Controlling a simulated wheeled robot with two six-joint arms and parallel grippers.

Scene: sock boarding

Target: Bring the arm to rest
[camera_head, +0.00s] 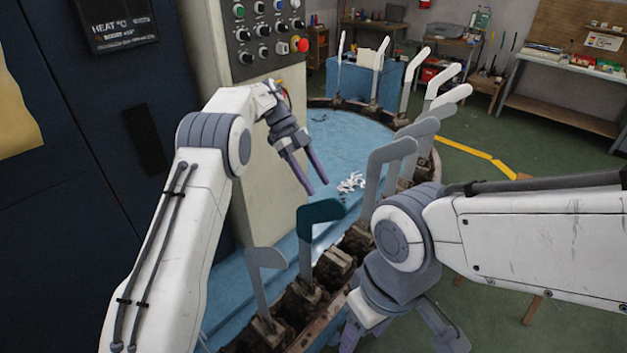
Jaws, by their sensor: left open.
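My left arm comes in from the left, and its gripper (317,188) hangs open and empty above the blue platform (335,135). Its two purplish fingers point down and to the right, with a small gap between the tips. My right arm reaches in from the right edge. The right gripper (402,335) is low in the picture, partly hidden by its wrist and cut off by the bottom edge. A teal sock (319,214) covers one foot-shaped board, which stands upright between the two grippers. Neither gripper appears to touch it.
Bare grey boards (388,155) stand in a curved row of holders around the platform. A small white heap (352,182) lies on the platform. A control panel (262,30) with a red button and a dark cabinet (85,130) stand at left. Workbenches are farther back; green floor is open at right.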

